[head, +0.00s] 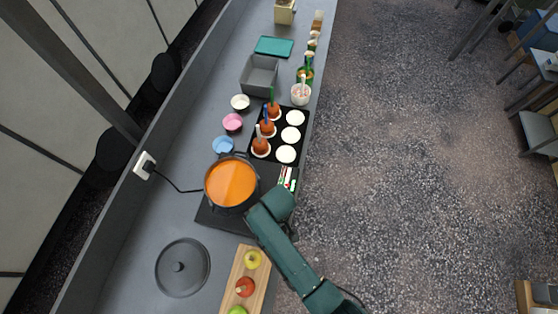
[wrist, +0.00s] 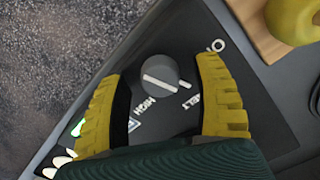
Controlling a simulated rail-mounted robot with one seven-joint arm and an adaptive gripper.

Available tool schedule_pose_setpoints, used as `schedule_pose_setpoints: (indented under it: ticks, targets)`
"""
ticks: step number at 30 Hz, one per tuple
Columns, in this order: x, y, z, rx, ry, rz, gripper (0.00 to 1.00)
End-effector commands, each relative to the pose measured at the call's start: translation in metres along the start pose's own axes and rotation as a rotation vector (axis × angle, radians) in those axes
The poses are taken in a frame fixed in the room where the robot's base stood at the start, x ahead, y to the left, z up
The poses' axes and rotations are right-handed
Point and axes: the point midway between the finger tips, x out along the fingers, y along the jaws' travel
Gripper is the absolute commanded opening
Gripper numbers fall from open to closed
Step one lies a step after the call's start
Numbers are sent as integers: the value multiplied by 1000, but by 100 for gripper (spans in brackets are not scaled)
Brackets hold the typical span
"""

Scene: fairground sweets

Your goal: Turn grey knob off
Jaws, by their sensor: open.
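The grey knob (wrist: 158,76) shows in the wrist view on the black hob panel (wrist: 192,125). Its white pointer line runs slantwise, with its lower right end near the tick beside the MELT label (wrist: 193,103). A HIGH label (wrist: 144,108) is below the knob, and an O mark (wrist: 217,46) is at its upper right. My gripper (wrist: 160,70) is open, with one yellow finger left of the knob and one right. I see gaps between both fingers and the knob. In the head view my arm's end hides the knob and the fingers.
A pot of orange liquid (head: 231,182) stands on the hob, close left of my arm. A wooden board (head: 237,273) with apples lies nearer, and a grey lid (head: 182,267) lies left of it. A black tray (head: 278,134) with coated apples and white discs is beyond the pot.

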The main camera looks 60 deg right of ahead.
Motion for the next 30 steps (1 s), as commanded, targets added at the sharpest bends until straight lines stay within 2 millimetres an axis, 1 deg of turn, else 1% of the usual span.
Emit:
schedule_pose_setpoints:
  ticks: [6,7,11,12,14,15,17,26,30]
  targets:
    - [0,0,0,0,0,0,66]
    - [0,0,0,0,0,0,63]
    - [0,0,0,0,0,0,38]
    - [0,0,0,0,0,0,30]
    - [0,0,0,0,0,0,19]
    - [0,0,0,0,0,0,11]
    - [0,0,0,0,0,0,0]
    - [0,0,0,-6,0,0,0]
    - [0,0,0,-35,-1,0,0]
